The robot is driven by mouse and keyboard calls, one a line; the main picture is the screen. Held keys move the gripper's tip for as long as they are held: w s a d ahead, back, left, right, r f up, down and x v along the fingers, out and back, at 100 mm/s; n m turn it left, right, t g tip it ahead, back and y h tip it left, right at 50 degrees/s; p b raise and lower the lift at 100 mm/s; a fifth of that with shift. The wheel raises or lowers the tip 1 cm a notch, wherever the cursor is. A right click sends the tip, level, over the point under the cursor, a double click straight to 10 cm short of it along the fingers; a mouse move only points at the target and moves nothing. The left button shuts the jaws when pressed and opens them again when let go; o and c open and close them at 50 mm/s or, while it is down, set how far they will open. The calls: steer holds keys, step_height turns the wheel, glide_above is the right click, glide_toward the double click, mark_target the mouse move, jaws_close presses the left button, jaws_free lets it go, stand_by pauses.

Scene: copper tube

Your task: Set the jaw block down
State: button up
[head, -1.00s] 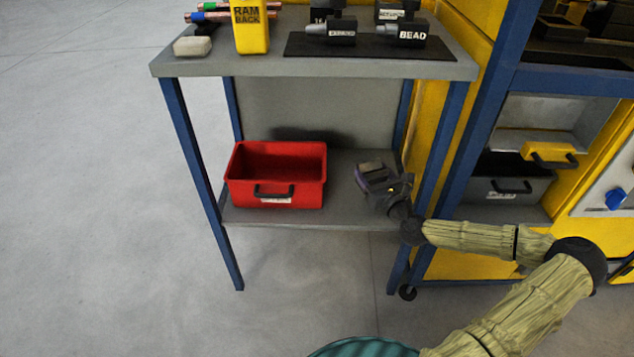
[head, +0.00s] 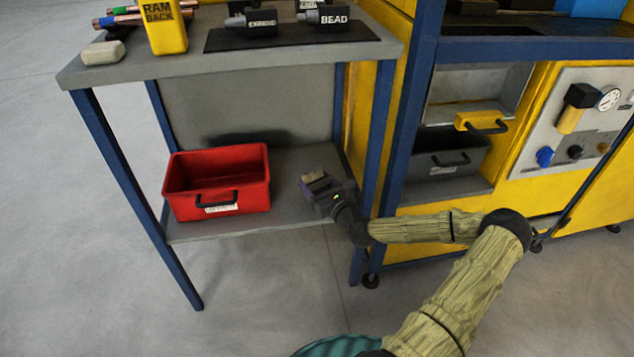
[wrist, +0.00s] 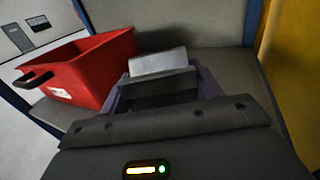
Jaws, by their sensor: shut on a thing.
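My gripper (head: 316,184) is over the lower shelf (head: 290,215) of the grey-topped stand, right of the red bin. Its purple fingers are shut on the jaw block (head: 314,175). In the wrist view, the jaw block (wrist: 158,62) shows a pale grey face beyond a dark part between the fingers of my gripper (wrist: 160,88). The fingers and wrist hide much of it. I cannot tell whether its underside touches the shelf.
The red bin (head: 218,183) stands close on the left of the lower shelf. A blue leg (head: 375,150) and a yellow cabinet side bound the right.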

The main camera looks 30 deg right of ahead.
mark_target(317, 192)
steer(key=shift+f+b, duration=0.7)
steer(key=shift+f, duration=1)
steer(key=shift+f, duration=0.1)
steer(key=o, duration=1.8)
steer(key=shift+f, duration=0.1)
steer(key=shift+o, duration=0.2)
steer(key=shift+r, duration=0.2)
steer(key=s+d+p, duration=0.1)
steer(key=s+p, duration=0.2)
steer(key=s, duration=0.9)
steer(key=shift+d, duration=0.15)
steer(key=shift+f, duration=0.1)
